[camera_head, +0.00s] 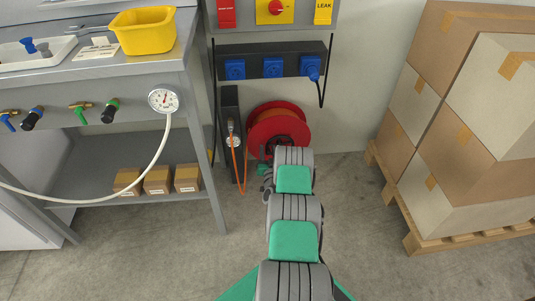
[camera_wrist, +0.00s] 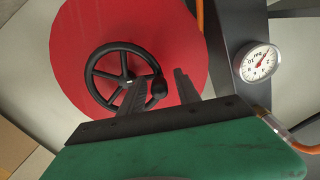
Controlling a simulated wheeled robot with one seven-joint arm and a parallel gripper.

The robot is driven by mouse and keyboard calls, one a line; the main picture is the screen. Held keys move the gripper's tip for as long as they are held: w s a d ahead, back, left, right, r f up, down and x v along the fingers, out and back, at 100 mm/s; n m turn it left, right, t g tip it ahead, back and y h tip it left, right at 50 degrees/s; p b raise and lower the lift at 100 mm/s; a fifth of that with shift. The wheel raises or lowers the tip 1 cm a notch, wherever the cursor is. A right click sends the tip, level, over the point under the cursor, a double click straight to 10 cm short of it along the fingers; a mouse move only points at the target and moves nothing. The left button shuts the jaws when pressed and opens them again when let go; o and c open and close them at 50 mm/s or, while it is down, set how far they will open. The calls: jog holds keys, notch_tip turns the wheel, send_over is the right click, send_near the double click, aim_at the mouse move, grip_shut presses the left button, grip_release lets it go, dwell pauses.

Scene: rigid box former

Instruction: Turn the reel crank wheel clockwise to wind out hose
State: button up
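The red hose reel (camera_head: 300,118) stands low against the wall in the head view, partly hidden by my arm. In the wrist view its red disc (camera_wrist: 178,38) fills the upper middle. The black spoked crank wheel (camera_wrist: 95,55) is in front of the disc, with a dark knob (camera_wrist: 158,87) at its lower right rim. My gripper (camera_wrist: 159,77) is open, with one finger on each side of the knob in this view. The left finger overlaps the wheel's lower rim. I cannot tell whether either finger touches. The orange hose (camera_head: 245,165) hangs left of the reel.
A pressure gauge (camera_wrist: 258,62) on a dark post is close to the right in the wrist view. A grey bench (camera_head: 190,75) stands at left, with a white hose (camera_head: 150,165). Stacked boxes (camera_head: 460,150) on a pallet stand at right. Floor between is clear.

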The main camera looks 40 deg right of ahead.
jog(key=shift+d, duration=0.1)
grip_shut()
dwell(0.4)
